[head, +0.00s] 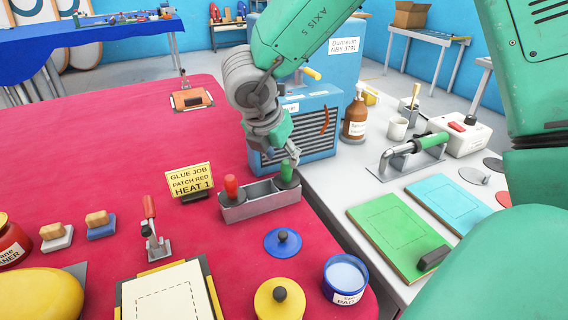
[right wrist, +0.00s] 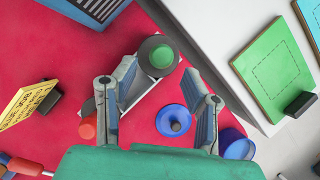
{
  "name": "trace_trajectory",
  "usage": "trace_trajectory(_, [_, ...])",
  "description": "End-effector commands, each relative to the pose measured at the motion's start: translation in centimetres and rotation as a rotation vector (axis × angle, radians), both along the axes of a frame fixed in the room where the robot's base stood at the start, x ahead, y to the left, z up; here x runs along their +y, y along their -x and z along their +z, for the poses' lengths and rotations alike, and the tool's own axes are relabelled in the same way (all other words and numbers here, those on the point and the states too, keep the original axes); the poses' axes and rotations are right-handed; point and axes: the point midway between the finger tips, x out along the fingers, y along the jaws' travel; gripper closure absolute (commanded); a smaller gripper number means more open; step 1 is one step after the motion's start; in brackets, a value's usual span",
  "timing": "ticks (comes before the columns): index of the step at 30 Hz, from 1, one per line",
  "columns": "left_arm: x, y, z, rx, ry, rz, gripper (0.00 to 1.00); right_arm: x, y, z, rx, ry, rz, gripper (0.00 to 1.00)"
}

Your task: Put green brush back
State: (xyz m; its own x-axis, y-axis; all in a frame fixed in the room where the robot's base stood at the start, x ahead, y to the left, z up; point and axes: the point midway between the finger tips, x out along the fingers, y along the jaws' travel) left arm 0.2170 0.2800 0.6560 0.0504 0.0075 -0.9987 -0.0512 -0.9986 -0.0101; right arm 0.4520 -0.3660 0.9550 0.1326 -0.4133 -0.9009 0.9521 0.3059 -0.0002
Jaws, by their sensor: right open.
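In the right wrist view the green brush (right wrist: 163,56) shows from above as a green knob over a dark round part, just past my fingertips. My right gripper (head: 285,153) is right above and behind the green brush in the head view. In the right wrist view its fingers (right wrist: 159,72) are spread, with nothing held between them. My left gripper is not in view.
A blue vented box (head: 297,130) stands close behind the holder. A yellow sign (head: 190,181), a toggle clamp (head: 153,235), a blue knobbed lid (head: 283,242) and a blue-rimmed tub (head: 344,279) surround it. A white bench with green board (head: 396,236) is at right.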

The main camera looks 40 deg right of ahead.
Motion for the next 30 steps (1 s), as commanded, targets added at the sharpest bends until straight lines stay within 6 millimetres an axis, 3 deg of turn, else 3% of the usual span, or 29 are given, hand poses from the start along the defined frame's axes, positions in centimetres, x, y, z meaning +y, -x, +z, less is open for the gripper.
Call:
trace_trajectory(3, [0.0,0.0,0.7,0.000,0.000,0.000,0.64,1.2,0.3,2.6,-0.003,0.001,0.002,0.60])
trace_trajectory(9, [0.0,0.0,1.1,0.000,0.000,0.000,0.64,2.4,0.6,5.1,-0.001,0.002,0.002,0.60])
trace_trajectory(30, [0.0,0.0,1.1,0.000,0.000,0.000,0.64,2.6,0.8,5.7,0.001,0.000,0.000,0.60])
